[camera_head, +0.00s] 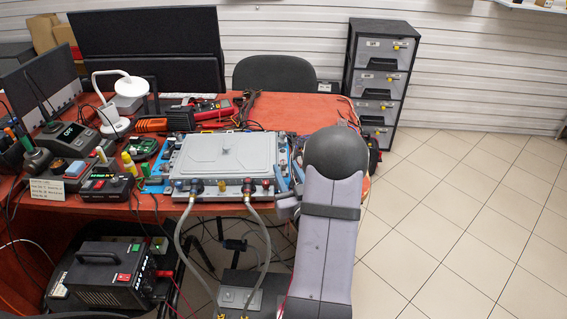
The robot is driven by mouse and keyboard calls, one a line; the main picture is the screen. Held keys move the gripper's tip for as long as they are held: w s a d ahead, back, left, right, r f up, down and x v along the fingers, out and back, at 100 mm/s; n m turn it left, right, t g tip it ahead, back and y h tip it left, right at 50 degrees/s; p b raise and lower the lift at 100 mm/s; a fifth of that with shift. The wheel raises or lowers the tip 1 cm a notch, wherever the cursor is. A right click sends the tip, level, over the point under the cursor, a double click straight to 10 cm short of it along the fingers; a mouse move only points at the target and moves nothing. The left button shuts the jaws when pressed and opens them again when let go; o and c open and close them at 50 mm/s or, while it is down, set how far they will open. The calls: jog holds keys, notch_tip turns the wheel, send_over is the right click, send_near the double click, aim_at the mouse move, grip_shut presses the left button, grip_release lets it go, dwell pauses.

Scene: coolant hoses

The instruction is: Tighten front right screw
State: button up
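A grey rectangular unit with a flat raised lid (224,155) lies on the red-orange table. Two hose connectors sit on its front edge, a left one (196,187) and a right one with red on it (249,187). Grey hoses, left (179,235) and right (265,235), hang from them. The front right screw is too small or hidden to make out. My arm (328,235) rises at the right and covers part of the table there. Grey-blue parts of it show beside the unit's front right corner. My gripper's fingers cannot be made out, nor any contact with the unit.
A soldering station (68,138), a white lamp (118,100) and small devices crowd the table's left. A black power unit (105,272) stands at lower left. A drawer cabinet (378,75) stands behind right; the tiled floor at right is clear.

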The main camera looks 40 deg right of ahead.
aim_at(284, 166)
jog(key=shift+x, duration=1.85)
